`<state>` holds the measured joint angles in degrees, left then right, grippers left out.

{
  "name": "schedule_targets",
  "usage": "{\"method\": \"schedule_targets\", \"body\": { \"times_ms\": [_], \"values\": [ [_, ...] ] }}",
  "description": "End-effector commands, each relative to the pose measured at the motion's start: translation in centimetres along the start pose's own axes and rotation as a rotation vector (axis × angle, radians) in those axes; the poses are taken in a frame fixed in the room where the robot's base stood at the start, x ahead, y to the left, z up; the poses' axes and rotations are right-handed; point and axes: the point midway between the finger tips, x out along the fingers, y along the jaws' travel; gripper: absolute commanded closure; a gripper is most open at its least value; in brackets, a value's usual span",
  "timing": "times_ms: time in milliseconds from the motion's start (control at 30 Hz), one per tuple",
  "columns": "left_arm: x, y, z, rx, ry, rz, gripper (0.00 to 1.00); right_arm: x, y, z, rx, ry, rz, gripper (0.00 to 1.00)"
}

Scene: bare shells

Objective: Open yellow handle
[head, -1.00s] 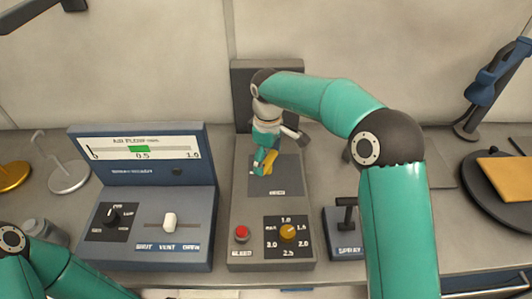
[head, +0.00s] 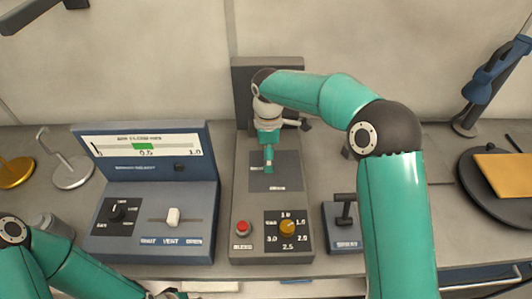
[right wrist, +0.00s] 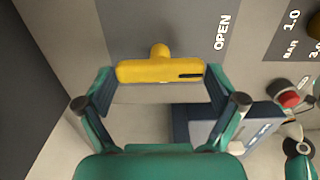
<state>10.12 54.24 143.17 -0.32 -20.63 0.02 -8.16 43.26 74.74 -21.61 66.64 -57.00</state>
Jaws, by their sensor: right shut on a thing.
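The yellow handle (right wrist: 160,71) is a T-shaped bar with a dark mark near one end. It stands out from the dark panel plate of the grey centre console (head: 242,205). In the right wrist view its bar spans between my right gripper's two fingers (right wrist: 158,88), one at each end. The gripper is shut on it. The word OPEN (right wrist: 222,32) is printed on the plate beside the handle. In the head view my right gripper (head: 268,160) covers the handle. My left arm is at the lower left, its gripper out of frame.
Left of the console is a blue unit (head: 150,235) with a gauge and a white slider (head: 173,216). The console also carries a red button (head: 243,228) and a yellow dial (head: 287,227). A spray lever (head: 344,208) stands to the right.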

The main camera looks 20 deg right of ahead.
Motion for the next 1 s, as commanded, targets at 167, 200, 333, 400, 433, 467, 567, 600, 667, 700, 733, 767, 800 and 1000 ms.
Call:
{"method": "schedule_targets", "body": {
  "times_ms": [167, 200, 333, 400, 433, 467, 567, 600, 667, 700, 733, 767, 800, 1000],
  "values": [
    [0.0, 0.0, 0.0, 0.0, 0.0, 0.0, 0.6, -0.3, 0.3, 0.1, -0.003, 0.001, 0.011, 0.41],
    [0.0, 0.0, 0.0, 0.0, 0.0, 0.0, 0.6, -0.3, 0.3, 0.1, -0.003, 0.001, 0.011, 0.41],
    [0.0, 0.0, 0.0, 0.0, 0.0, 0.0, 0.6, -0.3, 0.3, 0.1, -0.003, 0.001, 0.012, 0.0],
    [0.0, 0.0, 0.0, 0.0, 0.0, 0.0, 0.6, -0.3, 0.3, 0.1, -0.003, 0.001, 0.011, 0.0],
    [0.0, 0.0, 0.0, 0.0, 0.0, 0.0, 0.6, -0.3, 0.3, 0.1, -0.003, 0.001, 0.011, 0.0],
    [0.0, 0.0, 0.0, 0.0, 0.0, 0.0, 0.6, -0.2, 0.3, 0.1, -0.003, 0.001, 0.01, 0.0],
    [0.0, 0.0, 0.0, 0.0, 0.0, 0.0, 0.6, -0.2, 0.2, 0.0, -0.002, 0.0, 0.008, 0.0],
    [0.0, 0.0, 0.0, 0.0, 0.0, 0.0, 0.6, -0.2, 0.2, 0.0, -0.002, 0.0, 0.007, 0.0],
    [-0.1, 0.0, 0.0, 0.0, 0.0, 0.0, 0.6, -0.3, 0.2, 0.0, -0.002, 0.0, 0.007, 0.0],
    [-0.1, 0.0, 0.0, 0.0, 0.0, 0.0, 0.6, -0.5, 0.2, 0.0, -0.002, 0.0, 0.007, 0.0],
    [-0.1, 0.0, 0.0, 0.0, 0.0, 0.0, 0.6, -0.7, 0.2, 0.0, -0.002, 0.0, 0.007, 0.0],
    [-0.1, 0.0, 0.0, 0.0, 0.0, 0.0, 0.6, -0.9, 0.2, 0.0, -0.002, 0.0, 0.007, 0.0],
    [-0.1, 0.0, 0.0, 0.0, 0.0, 0.0, 0.6, -1.4, 0.2, 0.0, -0.002, 0.001, 0.008, 0.0],
    [-0.1, 0.0, 0.0, 0.0, 0.0, 0.0, 0.6, -4.8, 0.2, -0.1, -0.003, 0.003, 0.01, 0.0]
  ]
}}
